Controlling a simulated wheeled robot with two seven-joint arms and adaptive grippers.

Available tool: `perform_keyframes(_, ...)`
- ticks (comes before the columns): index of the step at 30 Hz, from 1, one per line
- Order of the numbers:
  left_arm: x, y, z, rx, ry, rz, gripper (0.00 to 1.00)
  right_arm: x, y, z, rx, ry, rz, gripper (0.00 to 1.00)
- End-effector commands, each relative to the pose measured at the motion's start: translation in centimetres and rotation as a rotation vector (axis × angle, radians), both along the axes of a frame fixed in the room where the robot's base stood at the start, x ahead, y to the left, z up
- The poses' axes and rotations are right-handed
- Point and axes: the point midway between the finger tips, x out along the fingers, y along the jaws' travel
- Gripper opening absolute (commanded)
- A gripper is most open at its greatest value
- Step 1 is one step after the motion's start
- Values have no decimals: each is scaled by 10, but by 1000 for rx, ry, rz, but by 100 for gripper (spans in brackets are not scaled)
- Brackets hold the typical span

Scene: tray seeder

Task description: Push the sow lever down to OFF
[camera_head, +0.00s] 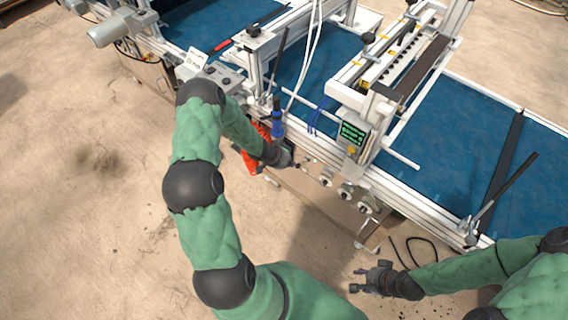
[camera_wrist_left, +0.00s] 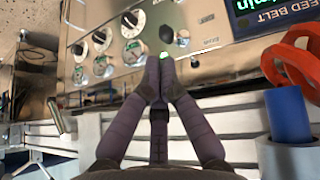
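My left gripper (camera_head: 296,162) is at the front side of the seeder machine, by the control panel, partly hidden by its own wrist. In the left wrist view its two dark fingers (camera_wrist_left: 165,62) come together at the tips, with nothing seen between them. The tips are in front of the silver control panel (camera_wrist_left: 205,62), just below a small round silver part (camera_wrist_left: 166,34). A green glow shows at the fingertips. I cannot tell which part is the sow lever; no OFF label is readable. My right gripper (camera_head: 368,279) is low at the front, away from the machine, fingers spread and empty.
A display (camera_wrist_left: 262,10) marked "SPEED BELT" is upper right. A red looped part (camera_wrist_left: 296,62) and a blue cylinder (camera_wrist_left: 287,115) are close on the right. The blue belt (camera_head: 440,130) runs behind.

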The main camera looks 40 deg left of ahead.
Motion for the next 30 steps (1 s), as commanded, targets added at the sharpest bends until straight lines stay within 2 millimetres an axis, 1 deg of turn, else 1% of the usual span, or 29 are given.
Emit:
perform_keyframes(1, 5, -3, -11, 0, 0, -1, 0, 0, 0, -7, 0, 0, 0, 40)
perform_keyframes(3, 11, -5, -19, 0, -1, -1, 0, 0, 0, -12, 0, 0, 0, 40)
perform_keyframes(9, 20, -10, -35, 1, 1, -1, 0, 0, 0, -21, 0, 0, 0, 40)
perform_keyframes(15, 24, -11, -38, 1, 0, 1, 0, 0, 0, -22, 0, 0, 0, 40)
perform_keyframes(24, 24, -10, -38, 1, -1, 1, 0, 0, 0, -22, 0, 0, 0, 40)
perform_keyframes(27, 23, -7, -40, -1, -11, 1, 0, 0, 0, -23, 0, 0, 0, 40)
perform_keyframes(30, 22, 0, -43, -3, -33, 4, 0, 0, 0, -26, 0, 0, 0, 40)
